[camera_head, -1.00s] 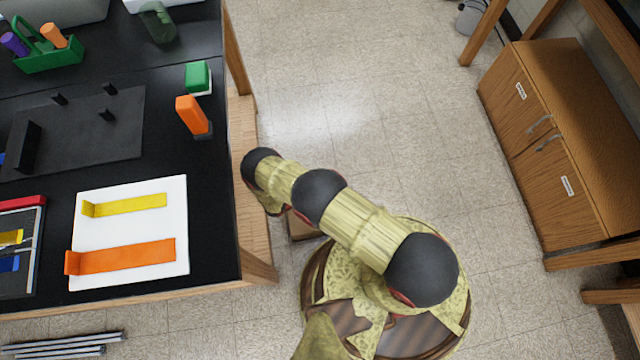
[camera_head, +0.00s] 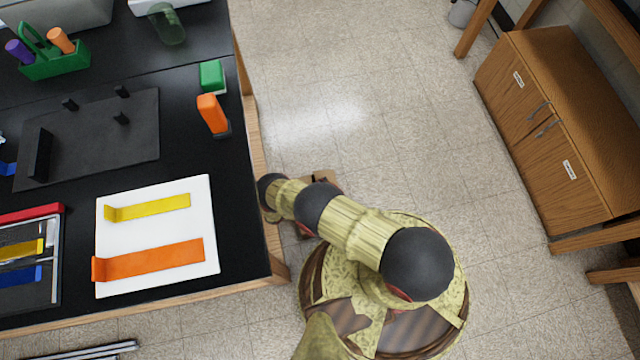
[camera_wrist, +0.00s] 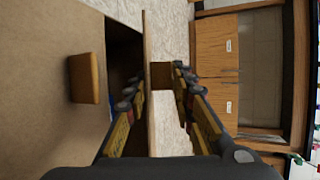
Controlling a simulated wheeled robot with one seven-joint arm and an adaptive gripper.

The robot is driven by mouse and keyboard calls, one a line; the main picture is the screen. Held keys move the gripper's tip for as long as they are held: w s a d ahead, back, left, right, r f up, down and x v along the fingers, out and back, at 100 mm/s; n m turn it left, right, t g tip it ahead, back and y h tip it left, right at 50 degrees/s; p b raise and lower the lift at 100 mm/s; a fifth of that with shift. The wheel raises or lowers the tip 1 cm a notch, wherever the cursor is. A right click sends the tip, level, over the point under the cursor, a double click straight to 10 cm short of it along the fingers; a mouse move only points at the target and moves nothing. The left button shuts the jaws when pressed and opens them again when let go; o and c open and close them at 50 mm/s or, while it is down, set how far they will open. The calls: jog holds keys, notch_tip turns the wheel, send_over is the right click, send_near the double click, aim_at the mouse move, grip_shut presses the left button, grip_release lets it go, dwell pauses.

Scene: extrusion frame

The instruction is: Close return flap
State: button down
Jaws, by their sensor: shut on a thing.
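The return flap (camera_wrist: 150,115) appears in the wrist view as a thin tan panel seen nearly edge-on. A dark gap separates it from the tan box face (camera_wrist: 50,80) at left, so it stands ajar. A small brown block handle (camera_wrist: 161,76) sits on the flap's right side. My gripper (camera_wrist: 155,82) is shut on the flap's handle, with one finger on each side; the exact contact is hard to see. In the head view part of a brown box (camera_head: 325,180) shows behind my arm, low beside the table; my gripper is hidden there.
A second wooden block (camera_wrist: 86,78) sticks out from the box face. A wooden cabinet (camera_head: 555,130) stands right; open floor lies between.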

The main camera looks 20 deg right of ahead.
jog(key=c, duration=1.6)
grip_release()
jog(key=shift+o, duration=0.2)
